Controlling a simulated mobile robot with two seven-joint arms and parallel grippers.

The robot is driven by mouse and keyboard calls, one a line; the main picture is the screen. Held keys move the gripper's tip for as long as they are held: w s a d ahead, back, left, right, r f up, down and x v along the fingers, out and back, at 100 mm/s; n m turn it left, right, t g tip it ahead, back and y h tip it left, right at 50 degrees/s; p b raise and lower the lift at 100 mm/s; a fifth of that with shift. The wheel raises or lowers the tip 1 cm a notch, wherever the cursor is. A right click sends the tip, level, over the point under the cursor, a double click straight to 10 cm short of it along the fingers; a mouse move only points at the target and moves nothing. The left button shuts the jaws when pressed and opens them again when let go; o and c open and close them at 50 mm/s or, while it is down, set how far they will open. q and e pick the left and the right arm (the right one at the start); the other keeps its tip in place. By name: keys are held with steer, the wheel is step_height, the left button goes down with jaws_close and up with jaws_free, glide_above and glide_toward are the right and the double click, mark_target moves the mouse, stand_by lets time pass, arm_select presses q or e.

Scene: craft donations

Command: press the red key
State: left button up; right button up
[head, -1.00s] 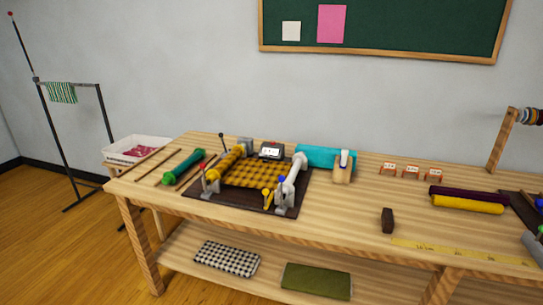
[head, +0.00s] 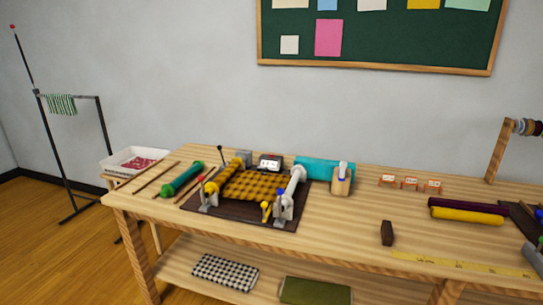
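A machine with a yellow-and-black checked cloth (head: 258,186) stretched between a yellow roller and a white roller (head: 295,182) sits on a dark mat (head: 240,210) on the table. A small red knob (head: 201,178) stands at its left front, and a blue knob (head: 281,191) at its right front. A small grey counter (head: 270,163) with a white display stands behind the cloth. No red key can be told for certain at this size. Neither of my grippers is in view.
The wooden table (head: 335,230) has free room in front of the mat's right side. A dark brown block (head: 387,233), a purple roll (head: 468,205) and a yellow roll (head: 466,215) lie to the right. A white tray (head: 120,163) stands at the far left, beside a clothes rack (head: 98,120).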

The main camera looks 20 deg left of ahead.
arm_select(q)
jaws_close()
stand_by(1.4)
